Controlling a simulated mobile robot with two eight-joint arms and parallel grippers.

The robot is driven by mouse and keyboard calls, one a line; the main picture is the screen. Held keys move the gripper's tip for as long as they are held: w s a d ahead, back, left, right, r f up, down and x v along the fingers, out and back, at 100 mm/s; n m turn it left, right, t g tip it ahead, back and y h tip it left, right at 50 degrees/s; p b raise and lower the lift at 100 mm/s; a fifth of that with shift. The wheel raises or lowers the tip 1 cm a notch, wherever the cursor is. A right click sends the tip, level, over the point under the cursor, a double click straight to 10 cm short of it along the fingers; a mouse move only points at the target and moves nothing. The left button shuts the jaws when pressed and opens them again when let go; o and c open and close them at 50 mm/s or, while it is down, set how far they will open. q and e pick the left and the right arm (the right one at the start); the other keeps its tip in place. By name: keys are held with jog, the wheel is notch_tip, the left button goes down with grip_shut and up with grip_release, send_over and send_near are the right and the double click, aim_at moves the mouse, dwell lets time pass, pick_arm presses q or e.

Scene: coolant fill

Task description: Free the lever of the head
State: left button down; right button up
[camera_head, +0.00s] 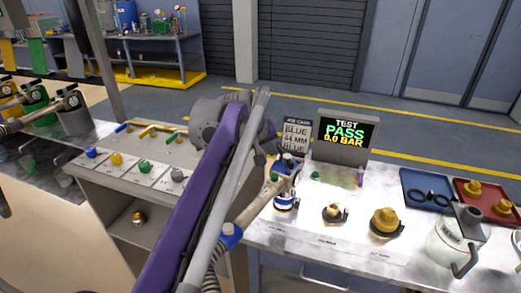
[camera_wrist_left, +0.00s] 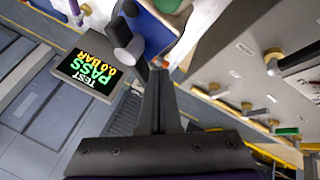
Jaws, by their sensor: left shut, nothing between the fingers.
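The head (camera_head: 287,190), a metal fitting with blue bands, stands upright on the bench with a tan-and-grey handle or hose running from it to the lower left. A dark lever-like piece shows at its top. In the left wrist view a grey-and-black lever (camera_wrist_left: 124,38) sits beside the blue body of the head (camera_wrist_left: 150,30). My left gripper (camera_head: 272,150) is at the top of the head. In the wrist view its fingers (camera_wrist_left: 158,68) are shut and empty, tips close to the lever; I cannot tell whether they touch. My right gripper is not in view.
A display (camera_head: 344,135) reading PASS 0.0 BAR and a job card (camera_head: 297,135) stand behind the head. Brass fittings (camera_head: 386,222) are to the right, with a blue tray (camera_head: 412,184) and a red tray (camera_head: 465,190). A rack with coloured knobs (camera_head: 116,158) is left.

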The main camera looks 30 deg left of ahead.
aim_at(281, 146)
pick_arm(q)
jog(key=shift+w+d, duration=0.15)
jog(key=shift+r, duration=0.1)
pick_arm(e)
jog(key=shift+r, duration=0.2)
